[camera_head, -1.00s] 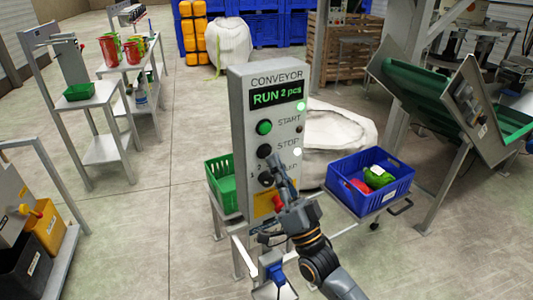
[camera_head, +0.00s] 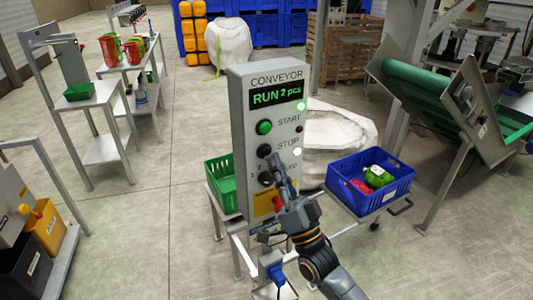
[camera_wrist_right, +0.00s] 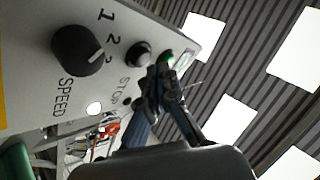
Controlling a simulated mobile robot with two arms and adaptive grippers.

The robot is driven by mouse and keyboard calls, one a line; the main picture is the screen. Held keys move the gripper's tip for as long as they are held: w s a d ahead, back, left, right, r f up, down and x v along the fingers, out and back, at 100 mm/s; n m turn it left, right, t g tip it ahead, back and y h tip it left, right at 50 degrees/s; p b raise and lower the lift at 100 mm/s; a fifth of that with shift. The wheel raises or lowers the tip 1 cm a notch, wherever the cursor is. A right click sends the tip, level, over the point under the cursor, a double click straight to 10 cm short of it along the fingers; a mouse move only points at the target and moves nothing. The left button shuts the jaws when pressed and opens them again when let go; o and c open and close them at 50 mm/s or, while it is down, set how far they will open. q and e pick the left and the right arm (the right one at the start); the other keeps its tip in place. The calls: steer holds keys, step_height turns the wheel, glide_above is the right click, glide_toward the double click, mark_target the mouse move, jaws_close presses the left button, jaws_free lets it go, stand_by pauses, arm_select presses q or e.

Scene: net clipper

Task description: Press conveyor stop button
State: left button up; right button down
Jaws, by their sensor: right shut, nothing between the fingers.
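The grey conveyor control box (camera_head: 241,120) stands upright in the middle of the head view. Its display (camera_head: 277,95) reads "RUN 2 pcs". The black stop button (camera_head: 264,151) sits below the green start button (camera_head: 264,127) and above the speed knob (camera_head: 265,178). My right gripper (camera_head: 278,160) is shut and empty, with its fingertips in front of the panel, just right of and below the stop button. In the right wrist view the stop button (camera_wrist_right: 138,54) shows beside my fingertips (camera_wrist_right: 165,70); I cannot tell if they touch. My left gripper is out of view.
A blue crate (camera_head: 375,200) with red and green items stands right of the box. A green crate (camera_head: 221,183) stands to its left. A white sack (camera_head: 340,135) is behind, and a green conveyor (camera_head: 415,88) is at the right. Open floor lies to the left.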

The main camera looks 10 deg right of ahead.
steer(key=shift+w+a, duration=0.1)
steer(key=shift+w, duration=0.25)
steer(key=shift+w+a+b, duration=0.1)
steer(key=shift+w+b, duration=0.2)
steer(key=shift+w, duration=0.1)
stand_by(0.6)
steer(key=shift+s, duration=0.2)
steer(key=shift+s+d, duration=0.2)
steer(key=shift+s, duration=0.45)
steer(key=shift+p, duration=0.3)
steer(key=s, duration=0.2)
steer(key=s+d+p, duration=0.1)
steer(key=s, duration=0.2)
steer(key=shift+d, duration=0.15)
steer(key=shift+w, duration=0.1)
stand_by(0.3)
